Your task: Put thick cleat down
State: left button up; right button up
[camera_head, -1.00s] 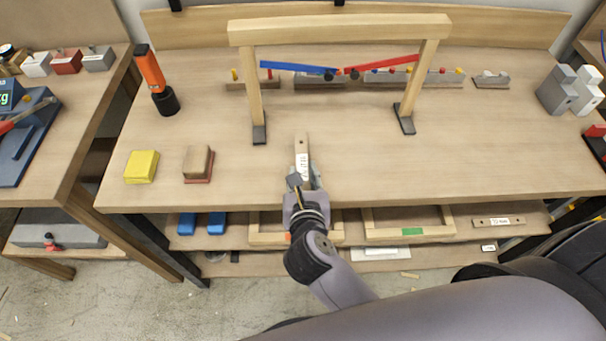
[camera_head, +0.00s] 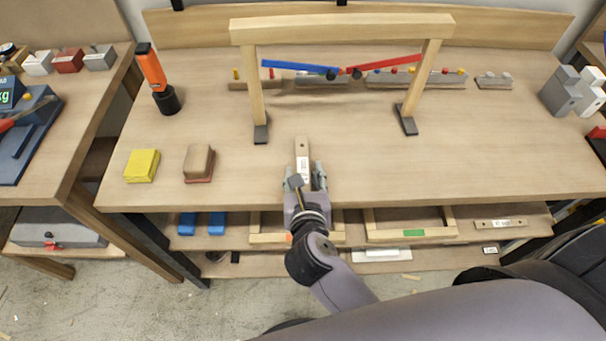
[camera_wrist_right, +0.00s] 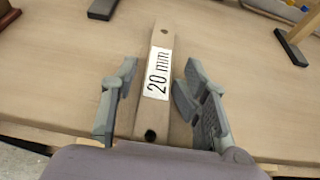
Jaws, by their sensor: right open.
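The thick cleat (camera_head: 302,152) is a light wooden strip with a white label. It lies on the workbench (camera_head: 460,150) near its front edge, pointing away from me. In the right wrist view the cleat (camera_wrist_right: 157,85) shows the label "20 mm" and a dark hole at each end. My right gripper (camera_head: 305,180) is open, with one finger on each side of the cleat's near part. In the wrist view the right gripper (camera_wrist_right: 163,95) shows a gap between each finger and the cleat. My left gripper is not in view.
A wooden frame (camera_head: 340,27) with blue and red bars stands behind the cleat. A yellow block (camera_head: 142,165) and a brown block (camera_head: 199,162) lie to the left. An orange-handled tool (camera_head: 155,75) stands farther back. The bench right of the cleat is clear.

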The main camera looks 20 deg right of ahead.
jog(key=shift+s+f+p, duration=0.1)
jog(key=shift+s+p, duration=0.1)
jog(key=shift+p, duration=0.15)
jog(key=r+p+v, duration=0.1)
jog(key=v, duration=1.1)
jog(key=shift+p, duration=0.4)
jog(key=shift+w, duration=0.15)
